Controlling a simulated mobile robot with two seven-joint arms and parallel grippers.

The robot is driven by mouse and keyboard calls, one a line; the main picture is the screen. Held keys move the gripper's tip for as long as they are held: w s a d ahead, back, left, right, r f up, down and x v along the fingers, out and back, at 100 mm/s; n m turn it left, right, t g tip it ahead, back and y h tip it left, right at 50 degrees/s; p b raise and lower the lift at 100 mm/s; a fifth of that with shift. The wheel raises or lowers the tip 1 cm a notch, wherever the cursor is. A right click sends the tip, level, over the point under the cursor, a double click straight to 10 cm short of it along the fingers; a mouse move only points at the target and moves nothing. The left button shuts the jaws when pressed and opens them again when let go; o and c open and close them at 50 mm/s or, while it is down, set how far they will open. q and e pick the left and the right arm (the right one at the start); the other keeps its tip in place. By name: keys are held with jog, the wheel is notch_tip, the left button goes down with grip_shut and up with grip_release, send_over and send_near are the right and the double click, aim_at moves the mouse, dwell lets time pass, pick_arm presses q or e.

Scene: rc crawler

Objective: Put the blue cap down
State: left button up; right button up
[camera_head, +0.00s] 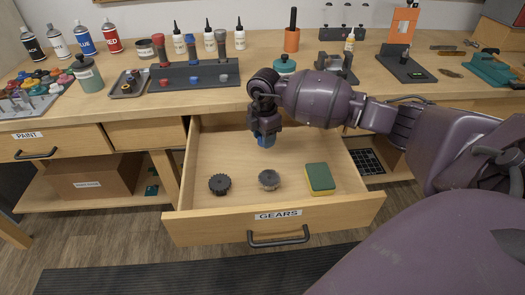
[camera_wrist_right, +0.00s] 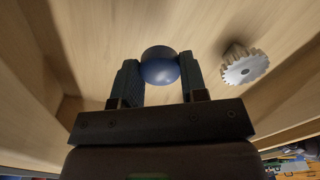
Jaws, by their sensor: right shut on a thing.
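The blue cap is held between the two fingers of my right gripper (camera_head: 266,132). The cap (camera_wrist_right: 159,66) shows as a rounded dark blue shape between the fingertips in the right wrist view, where the gripper (camera_wrist_right: 160,80) is shut on it. In the head view a blue bit of the cap (camera_head: 266,142) shows under the fingers. The gripper points down over the open drawer labelled GEARS (camera_head: 190,224), at its back part. I cannot tell the gap between cap and drawer floor. My left gripper is not in view.
In the drawer lie a dark gear (camera_head: 220,184), a grey gear (camera_head: 269,179), also in the wrist view (camera_wrist_right: 245,68), and a green and yellow sponge (camera_head: 320,178). Spray cans, bottles and tool stands line the bench (camera_head: 270,53). The PAINT drawer (camera_head: 60,143) is at the left.

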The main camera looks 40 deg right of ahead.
aim_at(264, 157)
notch_tip(264, 157, down, 6)
jog(key=shift+r+b, duration=0.1)
jog(key=shift+b, duration=0.65)
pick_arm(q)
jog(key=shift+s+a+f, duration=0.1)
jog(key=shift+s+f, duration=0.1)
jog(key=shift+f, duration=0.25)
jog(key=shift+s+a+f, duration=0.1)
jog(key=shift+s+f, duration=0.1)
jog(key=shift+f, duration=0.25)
pick_arm(e)
jog(key=shift+r, duration=0.15)
jog(key=o, duration=1)
jog(key=shift+f, duration=0.2)
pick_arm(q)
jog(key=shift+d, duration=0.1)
